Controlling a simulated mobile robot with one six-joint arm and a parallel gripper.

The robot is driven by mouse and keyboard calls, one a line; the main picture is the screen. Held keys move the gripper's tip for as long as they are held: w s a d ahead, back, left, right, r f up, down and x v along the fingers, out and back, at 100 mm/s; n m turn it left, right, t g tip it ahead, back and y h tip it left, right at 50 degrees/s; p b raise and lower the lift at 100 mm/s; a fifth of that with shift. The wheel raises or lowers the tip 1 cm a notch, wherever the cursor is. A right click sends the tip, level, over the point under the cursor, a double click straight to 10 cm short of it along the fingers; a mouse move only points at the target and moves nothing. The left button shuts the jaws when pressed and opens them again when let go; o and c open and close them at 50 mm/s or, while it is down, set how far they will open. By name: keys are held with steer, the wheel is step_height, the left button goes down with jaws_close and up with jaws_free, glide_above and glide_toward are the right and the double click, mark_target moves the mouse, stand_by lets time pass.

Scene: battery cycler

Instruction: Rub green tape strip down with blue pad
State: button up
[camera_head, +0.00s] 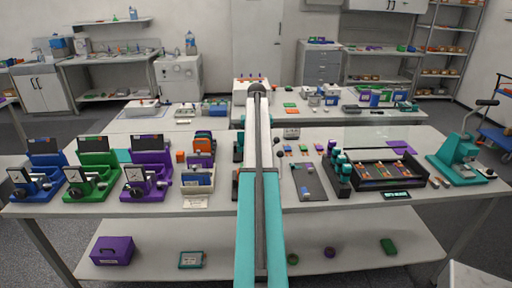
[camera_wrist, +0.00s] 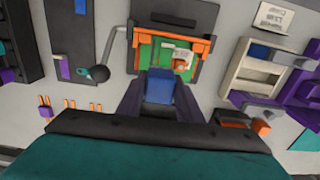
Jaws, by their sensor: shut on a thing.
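In the wrist view my gripper (camera_wrist: 159,92) has its two dark purple fingers shut on a blue pad (camera_wrist: 159,83). The pad is at the near edge of a fixture with an orange frame (camera_wrist: 203,46) and a green bed (camera_wrist: 146,55). I cannot tell whether the pad touches the bed. A white piece and an orange piece lie on the green bed. The green tape strip cannot be told apart from the green surface. In the head view my arm hides the gripper, the pad and most of the fixture.
A dark ball-ended handle (camera_wrist: 98,73) stands left of the fixture. A pale compartment rack (camera_wrist: 238,85) is on the right. In the head view, blue, green and purple (camera_head: 148,178) devices fill the bench's left; a dark tray (camera_head: 386,182) and teal press (camera_head: 458,158) stand right.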

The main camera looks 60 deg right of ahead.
steer(key=shift+f+b, duration=1.1)
steer(key=shift+f, duration=1.2)
steer(key=shift+f, duration=0.1)
steer(key=shift+w+d, duration=0.1)
steer(key=shift+d, duration=0.05)
steer(key=shift+w+d, duration=0.2)
steer(key=shift+d, duration=0.1)
steer(key=shift+w+d, duration=0.15)
steer(key=shift+s+a+f, duration=0.1)
steer(key=shift+s+a, duration=0.4)
steer(key=shift+a, duration=0.15)
steer(key=shift+f, duration=0.1)
steer(key=shift+w+d+p, duration=0.1)
steer(key=shift+d+p, duration=0.05)
steer(key=shift+p, duration=0.15)
